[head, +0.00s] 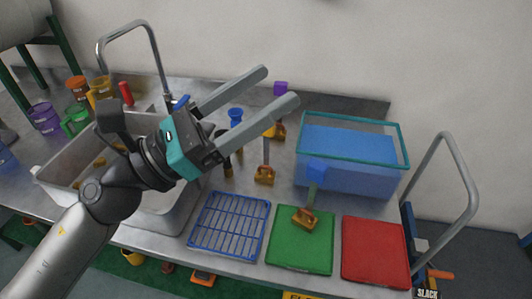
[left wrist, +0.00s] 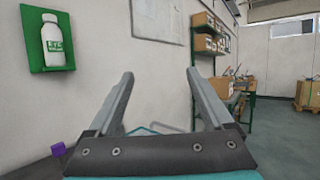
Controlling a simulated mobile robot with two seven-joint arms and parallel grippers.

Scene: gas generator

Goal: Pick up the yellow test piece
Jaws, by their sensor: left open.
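The yellow test piece (head: 265,174) appears to stand on the steel counter between the blue rack and the clear tank. It has an amber base, a grey stem and a yellow top. My left gripper (head: 277,86) is open and empty, raised above the counter, its fingers pointing to the upper right. In the head view the fingers lie above the piece's top. In the left wrist view the open jaws (left wrist: 160,74) have nothing between them, and the yellow piece does not show. My right gripper is in neither view.
A blue-topped piece (head: 305,217) stands on the green tray (head: 285,255). A purple-topped piece (head: 280,88) is partly hidden behind my fingers. The blue rack (head: 229,225), red tray (head: 375,252), clear tank (head: 350,180) and sink (head: 178,222) surround the area. A tap (head: 130,27) rises behind.

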